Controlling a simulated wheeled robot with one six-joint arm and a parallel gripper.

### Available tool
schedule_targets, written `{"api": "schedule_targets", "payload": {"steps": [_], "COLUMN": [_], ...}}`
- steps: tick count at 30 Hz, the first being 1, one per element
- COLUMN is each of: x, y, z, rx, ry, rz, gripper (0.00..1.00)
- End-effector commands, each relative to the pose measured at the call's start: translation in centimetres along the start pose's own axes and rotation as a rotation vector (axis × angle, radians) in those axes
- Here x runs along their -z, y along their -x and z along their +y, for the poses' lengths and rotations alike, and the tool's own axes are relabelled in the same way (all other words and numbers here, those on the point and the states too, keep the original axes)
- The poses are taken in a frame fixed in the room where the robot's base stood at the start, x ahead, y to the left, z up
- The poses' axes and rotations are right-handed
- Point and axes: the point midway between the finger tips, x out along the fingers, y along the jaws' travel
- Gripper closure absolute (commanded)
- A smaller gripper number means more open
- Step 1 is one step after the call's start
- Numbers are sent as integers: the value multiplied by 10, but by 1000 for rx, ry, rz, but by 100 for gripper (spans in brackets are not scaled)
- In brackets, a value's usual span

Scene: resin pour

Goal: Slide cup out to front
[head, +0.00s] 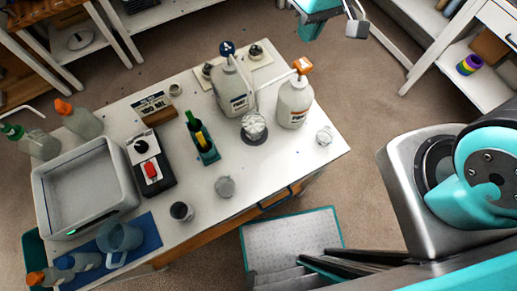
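A clear cup (254,122) stands on a dark round disc (254,138) on the white table, in front of two pump bottles. The spout of the bottle with the orange pump (293,103) points towards the cup's side. The bottle with the blue pump (232,88) stands behind and left of it. My gripper (357,27) seems to be the teal and grey part at the top edge, well beyond the table's far right side. It is largely cut off, so its opening does not show. It is away from the cup.
Other small cups stand near the front edge: a translucent one (225,187) and a dark-filled one (181,211). A small clear cup (324,135) stands right. Table (285,160) is clear in front.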

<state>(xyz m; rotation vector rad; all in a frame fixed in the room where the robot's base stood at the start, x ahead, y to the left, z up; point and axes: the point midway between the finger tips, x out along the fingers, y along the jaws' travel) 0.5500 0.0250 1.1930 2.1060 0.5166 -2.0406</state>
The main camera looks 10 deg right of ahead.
Motion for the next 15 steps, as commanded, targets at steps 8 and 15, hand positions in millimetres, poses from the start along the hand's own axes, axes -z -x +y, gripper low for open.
{"api": "schedule_targets", "payload": {"steps": [8,15], "x": [-84,-128], "y": [15,20], "z": [-54,-74], "rx": [159,206], "ry": [156,245], "rz": [81,103], "gripper": [100,100]}}
